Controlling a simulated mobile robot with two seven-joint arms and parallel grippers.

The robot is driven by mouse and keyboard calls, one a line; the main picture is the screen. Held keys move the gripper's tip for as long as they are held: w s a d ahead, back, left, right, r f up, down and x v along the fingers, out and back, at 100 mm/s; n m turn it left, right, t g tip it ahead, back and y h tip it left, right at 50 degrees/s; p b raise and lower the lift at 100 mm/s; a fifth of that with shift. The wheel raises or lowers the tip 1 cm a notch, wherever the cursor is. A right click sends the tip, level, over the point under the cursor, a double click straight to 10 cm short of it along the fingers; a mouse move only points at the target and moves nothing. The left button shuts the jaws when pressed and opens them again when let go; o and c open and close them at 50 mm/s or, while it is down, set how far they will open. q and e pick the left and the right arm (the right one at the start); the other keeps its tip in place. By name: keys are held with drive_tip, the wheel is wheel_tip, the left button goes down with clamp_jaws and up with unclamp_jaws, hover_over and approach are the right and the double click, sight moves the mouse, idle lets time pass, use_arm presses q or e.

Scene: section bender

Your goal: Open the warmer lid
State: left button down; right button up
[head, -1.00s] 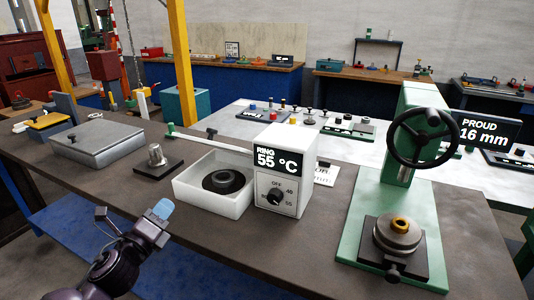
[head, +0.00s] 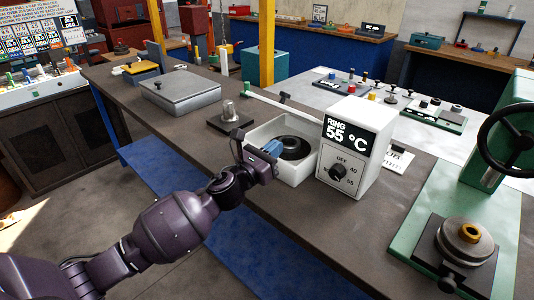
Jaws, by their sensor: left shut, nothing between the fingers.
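The warmer is a white box (head: 352,150) reading "RING 55 °C", with a dial marked OFF, 40 and 55. A white open-topped tray (head: 297,175) joins its left side, and a dark ring (head: 294,147) lies inside. No cover lies over the tray. A thin pale strip (head: 262,96) with a dark knob (head: 285,98) runs behind the tray; I cannot tell if it is the lid. My left gripper (head: 272,148) is shut and empty, its blue tips in front of the tray's left part. I cannot tell if it touches the tray. My right gripper is out of view.
A metal cylinder on a dark block (head: 229,118) stands left of the tray. A grey flat case (head: 180,95) lies farther left. A green press with a handwheel (head: 510,140) stands at right. The bench front (head: 300,225) is clear.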

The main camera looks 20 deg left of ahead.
use_arm(q)
drive_tip(key=w+d+r+p, duration=0.1)
drive_tip(key=w+d+r, duration=0.1)
drive_tip(key=w+r, duration=0.2)
drive_tip(key=shift+a+f+x, duration=0.2)
drive_tip(key=shift+f+x, duration=0.05)
drive_tip(key=shift+x, duration=1.15)
drive_tip(key=shift+w+r, duration=0.1)
